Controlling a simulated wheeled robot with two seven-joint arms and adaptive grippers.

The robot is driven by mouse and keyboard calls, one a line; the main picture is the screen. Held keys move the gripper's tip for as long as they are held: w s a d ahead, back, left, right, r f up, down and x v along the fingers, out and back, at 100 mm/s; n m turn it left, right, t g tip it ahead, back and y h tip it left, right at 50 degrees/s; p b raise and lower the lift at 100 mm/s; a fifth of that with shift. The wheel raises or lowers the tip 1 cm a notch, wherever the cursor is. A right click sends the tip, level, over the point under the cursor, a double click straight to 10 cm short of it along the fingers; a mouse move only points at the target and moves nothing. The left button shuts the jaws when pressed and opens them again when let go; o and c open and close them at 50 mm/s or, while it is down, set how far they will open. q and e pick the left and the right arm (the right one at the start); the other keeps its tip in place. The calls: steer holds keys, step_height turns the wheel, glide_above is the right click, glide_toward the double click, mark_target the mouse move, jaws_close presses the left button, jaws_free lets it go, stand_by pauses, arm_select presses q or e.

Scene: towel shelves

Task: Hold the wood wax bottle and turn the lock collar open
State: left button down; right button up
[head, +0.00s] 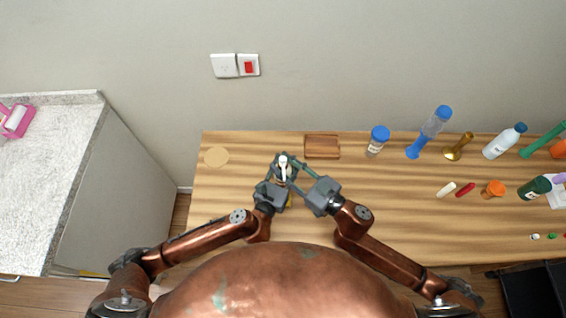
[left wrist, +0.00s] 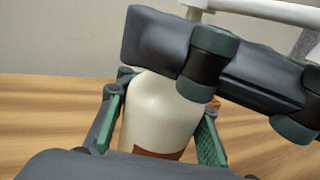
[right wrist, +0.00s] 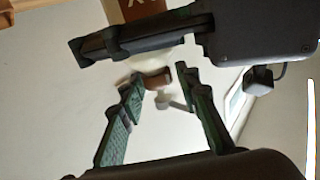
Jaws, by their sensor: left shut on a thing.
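The wood wax bottle is cream with a brown label, and its body (left wrist: 160,112) is between the fingers of my left gripper (left wrist: 160,130), which is shut on it. In the head view its white top (head: 283,163) shows between both grippers. In the right wrist view the labelled body (right wrist: 130,10) is at the top edge, with the brown lock collar (right wrist: 154,78) and a pale spout (right wrist: 166,102) below it. My right gripper (right wrist: 155,85) is open, its fingers on either side of the collar, with gaps visible. Its body also crosses the top of the left wrist view.
The wooden table (head: 350,220) is mostly bare around my arms. A wooden block (head: 322,146) and a round disc (head: 216,157) lie near the back. A blue-capped jar (head: 377,141) and several bottles stand to the right. A wall switch (head: 249,66) is behind.

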steer(key=shift+w+a, duration=0.15)
steer(key=shift+a, duration=0.1)
steer(key=shift+c, duration=0.4)
jaws_close()
